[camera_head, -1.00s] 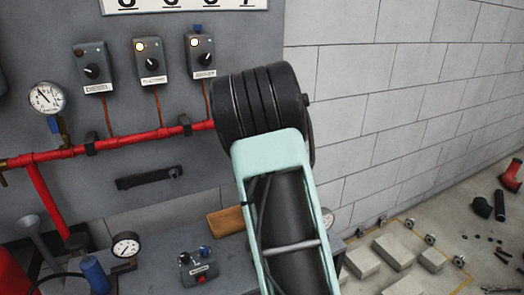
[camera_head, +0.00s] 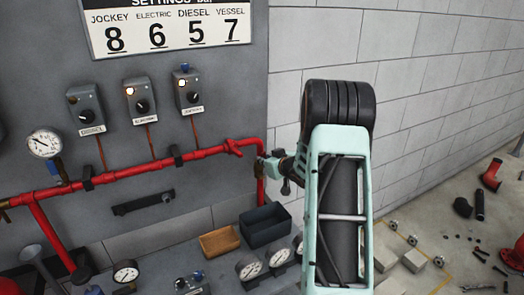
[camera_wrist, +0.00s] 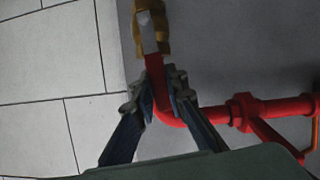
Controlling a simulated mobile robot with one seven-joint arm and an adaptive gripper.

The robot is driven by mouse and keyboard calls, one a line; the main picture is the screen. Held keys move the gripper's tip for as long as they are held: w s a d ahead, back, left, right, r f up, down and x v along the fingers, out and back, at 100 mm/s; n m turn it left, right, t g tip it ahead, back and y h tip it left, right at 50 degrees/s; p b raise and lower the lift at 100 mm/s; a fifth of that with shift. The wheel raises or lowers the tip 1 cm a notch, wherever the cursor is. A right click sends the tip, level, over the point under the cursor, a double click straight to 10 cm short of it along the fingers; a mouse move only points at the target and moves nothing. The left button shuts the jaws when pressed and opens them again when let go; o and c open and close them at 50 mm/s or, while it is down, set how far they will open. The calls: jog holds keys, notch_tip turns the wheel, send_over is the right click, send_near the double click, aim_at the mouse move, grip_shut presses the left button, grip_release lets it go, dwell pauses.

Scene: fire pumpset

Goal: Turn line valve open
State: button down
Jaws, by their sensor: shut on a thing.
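The brass body of the line valve (camera_wrist: 150,32) sits on the red pipe's downturned end. In the head view the brass (camera_head: 260,168) shows just left of my gripper. My gripper (camera_head: 277,171) is at the valve, in front of the pipe. In the wrist view its fingers (camera_wrist: 158,98) lie on either side of a red piece (camera_wrist: 153,70) beside the brass body. They are shut on it. I cannot tell the handle from the pipe there, as the fingers hide part of it.
The red pipe (camera_head: 130,172) runs along the grey panel, with a red branch (camera_wrist: 268,137) near the elbow. A block wall (camera_head: 420,90) stands to the right; loose parts lie on the floor.

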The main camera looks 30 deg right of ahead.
jog(key=shift+d+r+m+y+p, duration=0.1)
jog(key=shift+d+m+y+p, duration=0.2)
jog(key=shift+d+m+p, duration=0.5)
jog(key=shift+a, duration=0.2)
jog(key=c, duration=1.9)
grip_release()
jog(key=v, duration=1.2)
jog(key=shift+d+n, duration=0.1)
jog(key=shift+n, duration=0.2)
